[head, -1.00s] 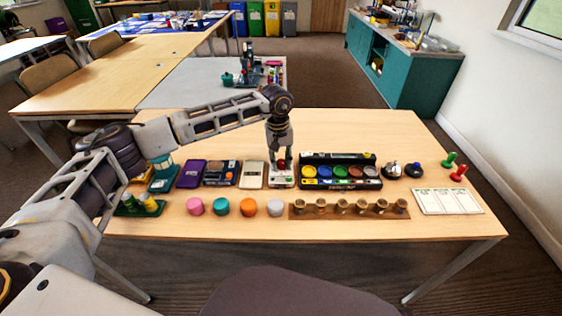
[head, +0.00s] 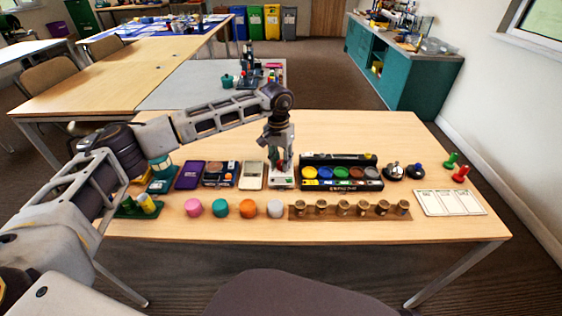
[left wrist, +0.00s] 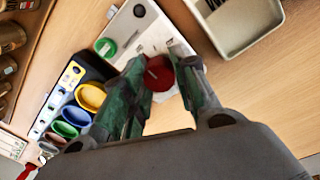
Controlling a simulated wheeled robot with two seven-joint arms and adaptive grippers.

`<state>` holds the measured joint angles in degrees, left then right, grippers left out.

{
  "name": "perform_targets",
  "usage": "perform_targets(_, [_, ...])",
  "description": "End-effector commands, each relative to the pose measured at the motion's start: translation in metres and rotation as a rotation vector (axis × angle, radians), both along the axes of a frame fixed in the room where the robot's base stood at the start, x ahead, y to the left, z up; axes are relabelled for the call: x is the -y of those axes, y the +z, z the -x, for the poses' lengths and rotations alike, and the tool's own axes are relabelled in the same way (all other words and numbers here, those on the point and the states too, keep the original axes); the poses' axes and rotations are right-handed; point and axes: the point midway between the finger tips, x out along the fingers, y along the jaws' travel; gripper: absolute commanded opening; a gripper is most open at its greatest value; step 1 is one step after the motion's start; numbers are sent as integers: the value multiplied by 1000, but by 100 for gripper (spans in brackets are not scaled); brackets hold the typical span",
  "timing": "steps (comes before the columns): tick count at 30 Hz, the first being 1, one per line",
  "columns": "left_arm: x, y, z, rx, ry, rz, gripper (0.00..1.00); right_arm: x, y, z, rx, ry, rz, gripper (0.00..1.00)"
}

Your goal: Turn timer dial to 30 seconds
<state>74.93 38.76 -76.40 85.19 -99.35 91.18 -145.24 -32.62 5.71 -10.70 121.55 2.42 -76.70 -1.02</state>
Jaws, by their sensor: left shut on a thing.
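A white box (head: 283,182) with a red dial stands in the middle of the table's back row; it appears to be the timer. In the left wrist view the red dial (left wrist: 158,74) sits between my fingertips, and the white box (left wrist: 142,29) shows a green button and a black part. My left gripper (head: 281,168) points down from above and is shut on the red dial; it also shows in the left wrist view (left wrist: 160,75). The dial's markings are too small or hidden to read. My right gripper is not in view.
A black rack (head: 340,184) with several coloured cups stands close to the right of the box. In front are coloured cylinders (head: 248,208) and a wooden strip (head: 350,215) of small cups. The back of the table is clear.

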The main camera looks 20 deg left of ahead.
Motion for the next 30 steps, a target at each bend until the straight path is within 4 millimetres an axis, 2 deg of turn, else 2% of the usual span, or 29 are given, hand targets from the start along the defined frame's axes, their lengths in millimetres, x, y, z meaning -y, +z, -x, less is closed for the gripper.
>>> perform_targets(14, [-1,2,-2,6,-15,0,5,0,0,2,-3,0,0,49])
perform_targets(15, [-1,2,-2,5,-15,0,33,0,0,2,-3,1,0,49])
perform_targets(19, [0,1,-1,4,-15,1,49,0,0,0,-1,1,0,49])
perform_targets(20, [0,1,-1,4,-15,1,52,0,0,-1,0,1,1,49])
perform_targets(26, [0,1,-1,2,-16,0,52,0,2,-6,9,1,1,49])
perform_targets(30, [0,1,-1,2,-16,0,52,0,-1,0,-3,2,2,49])
